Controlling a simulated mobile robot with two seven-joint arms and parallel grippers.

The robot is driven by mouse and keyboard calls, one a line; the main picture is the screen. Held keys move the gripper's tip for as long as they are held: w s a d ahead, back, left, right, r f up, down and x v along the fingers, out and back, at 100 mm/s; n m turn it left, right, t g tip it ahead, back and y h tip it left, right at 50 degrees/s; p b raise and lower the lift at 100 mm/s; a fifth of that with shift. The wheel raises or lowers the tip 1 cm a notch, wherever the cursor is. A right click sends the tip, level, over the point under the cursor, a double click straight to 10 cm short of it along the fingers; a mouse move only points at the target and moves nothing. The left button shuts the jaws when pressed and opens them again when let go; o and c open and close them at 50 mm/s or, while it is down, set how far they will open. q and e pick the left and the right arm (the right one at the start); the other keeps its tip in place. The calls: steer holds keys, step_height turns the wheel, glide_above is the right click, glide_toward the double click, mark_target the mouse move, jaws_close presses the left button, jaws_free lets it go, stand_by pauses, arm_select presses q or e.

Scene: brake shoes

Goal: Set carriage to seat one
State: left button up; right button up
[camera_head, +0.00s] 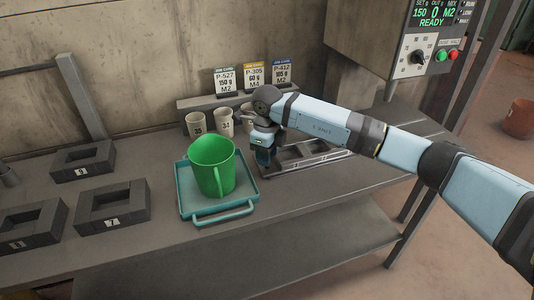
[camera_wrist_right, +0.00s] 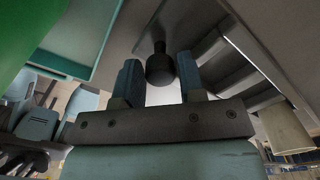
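My right gripper (camera_head: 263,157) points down at the left end of a dark metal fixture (camera_head: 318,160) with grey recesses, right of the teal tray. In the right wrist view a black round knob (camera_wrist_right: 160,68) on a short stem stands between the two blue fingers of my right gripper (camera_wrist_right: 159,78). The fingers are apart, with a narrow gap beside the knob, so they do not appear closed on it. I cannot tell for sure which part is the carriage; the gripper hides part of the fixture. My left gripper is not in view.
A green mug (camera_head: 212,165) stands on a teal tray (camera_head: 187,207) just left of my right gripper. Pale cups (camera_head: 224,122) and label cards (camera_head: 225,82) stand behind. Dark numbered blocks (camera_head: 112,205) lie at left. A control box (camera_head: 418,40) hangs at upper right. The bench front is clear.

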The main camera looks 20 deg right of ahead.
mark_target(313, 143)
jaws_close()
steer(key=d, duration=1.4)
steer(key=shift+w+b, duration=0.25)
steer(key=shift+b, duration=0.1)
steer(key=shift+o, duration=2.2)
jaws_free()
step_height(313, 143, up, 14)
steer(key=shift+p, duration=0.4)
steer(key=shift+f, duration=0.15)
